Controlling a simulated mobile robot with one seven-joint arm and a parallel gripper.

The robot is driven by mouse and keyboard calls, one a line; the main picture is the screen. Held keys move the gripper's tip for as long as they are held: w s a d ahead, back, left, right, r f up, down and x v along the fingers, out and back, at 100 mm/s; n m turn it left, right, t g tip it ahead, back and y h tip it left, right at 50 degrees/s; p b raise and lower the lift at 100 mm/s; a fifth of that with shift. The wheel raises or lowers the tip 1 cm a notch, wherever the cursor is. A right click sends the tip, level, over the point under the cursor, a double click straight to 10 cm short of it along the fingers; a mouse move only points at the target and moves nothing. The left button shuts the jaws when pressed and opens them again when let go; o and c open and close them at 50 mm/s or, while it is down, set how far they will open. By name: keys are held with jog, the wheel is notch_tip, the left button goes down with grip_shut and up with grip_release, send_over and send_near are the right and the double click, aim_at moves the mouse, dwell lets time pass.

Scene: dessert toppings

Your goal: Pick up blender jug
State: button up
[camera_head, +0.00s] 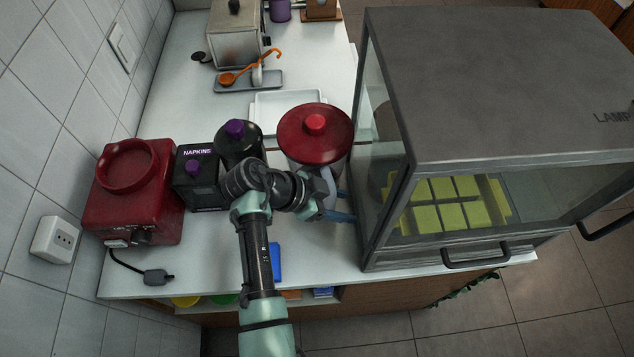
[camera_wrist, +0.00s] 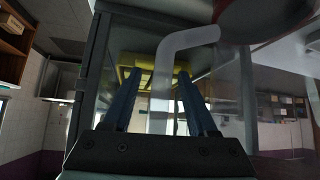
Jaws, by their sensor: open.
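The blender jug (camera_head: 315,137) stands on the counter with a red lid and a pale, see-through body. Its handle (camera_head: 328,183) faces the near side, by my gripper. My gripper (camera_head: 343,204) is open at the jug's near side, its blue fingers pointing right toward the glass case. In the wrist view, the pale handle (camera_wrist: 168,55) runs down between the two open fingers of my gripper (camera_wrist: 159,76), and the jug's red lid (camera_wrist: 265,15) is at the top right. Whether the fingers touch the handle cannot be told.
A glass case (camera_head: 490,85) with yellow-green blocks stands close right of the jug. A black pot with purple knob (camera_head: 238,142) and a napkin box (camera_head: 199,178) stand left. The red blender base (camera_head: 130,205) is far left. A white tray (camera_head: 287,97) lies behind.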

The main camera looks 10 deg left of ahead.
grip_shut()
dwell(1.4)
jog(key=shift+r, duration=0.1)
